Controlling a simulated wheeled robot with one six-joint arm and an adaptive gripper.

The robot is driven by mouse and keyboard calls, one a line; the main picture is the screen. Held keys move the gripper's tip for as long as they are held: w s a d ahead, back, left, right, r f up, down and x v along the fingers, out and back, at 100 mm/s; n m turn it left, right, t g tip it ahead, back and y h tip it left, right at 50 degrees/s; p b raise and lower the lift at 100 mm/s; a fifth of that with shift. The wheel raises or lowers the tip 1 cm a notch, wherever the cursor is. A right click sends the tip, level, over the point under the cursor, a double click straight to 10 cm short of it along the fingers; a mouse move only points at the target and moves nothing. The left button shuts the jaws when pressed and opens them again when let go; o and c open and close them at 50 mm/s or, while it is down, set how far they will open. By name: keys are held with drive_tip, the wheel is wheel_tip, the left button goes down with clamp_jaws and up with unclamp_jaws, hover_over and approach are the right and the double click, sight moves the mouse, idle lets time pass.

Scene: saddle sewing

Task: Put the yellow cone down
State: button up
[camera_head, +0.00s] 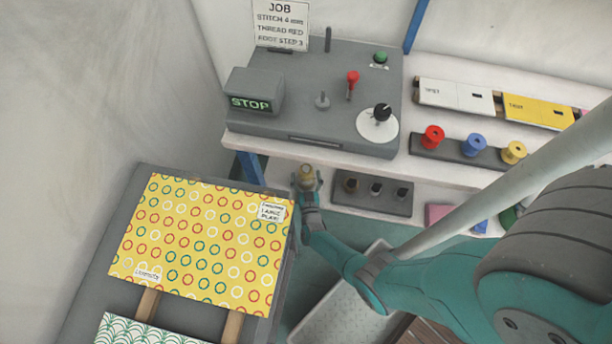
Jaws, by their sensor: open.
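A yellow thread cone (514,151) stands upright at the right end of a dark grey rack, beside a blue cone (474,145) and a red cone (432,136). My gripper (307,176) is well to the left of them, at the gap between the white bench and the yellow patterned board. The gripper is open. A small tan-brown piece shows at its tip; I cannot tell whether it is part of the gripper or a separate thing. The fingers are too small to make out clearly.
A grey machine panel (310,85) with a STOP display (252,101), red lever (351,82) and black knob (382,112) stands on the bench. A lower dark rack (371,203) holds several small dark items. The patterned board (200,241) lies at left. My arm covers the lower right.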

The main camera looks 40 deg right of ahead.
drive_tip(key=shift+s+r, duration=0.1)
drive_tip(key=v, duration=1.2)
drive_tip(key=shift+d, duration=0.1)
drive_tip(key=s+a+r+n+y, duration=0.2)
drive_tip(key=s+r, duration=0.5)
drive_tip(key=r, duration=0.6)
drive_tip(key=s+a+r+n+y, duration=0.3)
drive_tip(key=s+r, duration=0.5)
drive_tip(key=r, duration=0.5)
drive_tip(key=s+a+r+n+y, duration=0.2)
drive_tip(key=s+a+r+y, duration=0.3)
drive_tip(key=r, duration=0.8)
drive_tip(key=s+y, duration=0.1)
drive_tip(key=s, duration=0.2)
drive_tip(key=shift+n+t, duration=0.4)
